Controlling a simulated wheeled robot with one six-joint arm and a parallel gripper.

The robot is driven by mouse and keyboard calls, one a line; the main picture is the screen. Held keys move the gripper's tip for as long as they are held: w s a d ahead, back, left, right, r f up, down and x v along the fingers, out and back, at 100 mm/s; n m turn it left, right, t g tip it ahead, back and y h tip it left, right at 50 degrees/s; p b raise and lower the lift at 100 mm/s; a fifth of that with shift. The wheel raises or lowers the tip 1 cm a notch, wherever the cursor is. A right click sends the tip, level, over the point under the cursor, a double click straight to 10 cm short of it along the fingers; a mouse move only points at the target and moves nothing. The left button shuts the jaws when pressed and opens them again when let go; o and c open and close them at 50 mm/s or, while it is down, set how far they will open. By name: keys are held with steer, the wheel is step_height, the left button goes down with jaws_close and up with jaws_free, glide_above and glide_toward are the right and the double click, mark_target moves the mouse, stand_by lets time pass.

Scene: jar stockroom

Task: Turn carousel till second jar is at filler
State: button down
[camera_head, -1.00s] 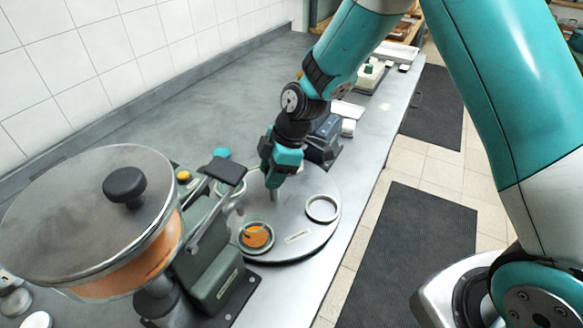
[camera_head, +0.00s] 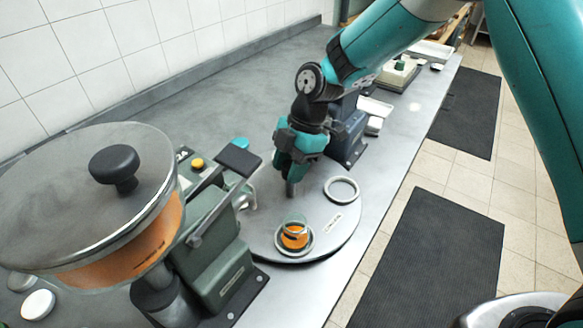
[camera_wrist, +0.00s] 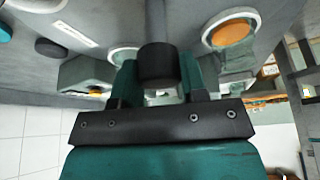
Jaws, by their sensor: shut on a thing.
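The grey round carousel (camera_head: 270,232) lies on the bench beside the filler (camera_head: 222,262), which has a lidded hopper (camera_head: 75,205) of orange contents. A jar with orange contents (camera_head: 295,237) sits in a ring seat at the carousel's near side, apart from the filler; it also shows in the wrist view (camera_wrist: 232,33). An empty pale ring seat (camera_head: 342,189) is at the right. Another pale rim (camera_head: 244,197) is partly hidden by the filler. My gripper (camera_head: 291,180) is shut on a dark upright post (camera_wrist: 157,55) over the carousel.
A dark blue-grey device (camera_head: 345,135) stands close behind my gripper. Trays and a pale box (camera_head: 398,72) are farther along the bench. A white tiled wall runs along the left. The bench behind the filler is mostly clear.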

steer(key=shift+n, duration=0.6)
stand_by(0.3)
steer(key=c, duration=0.7)
jaws_free()
steer(key=shift+o, duration=0.2)
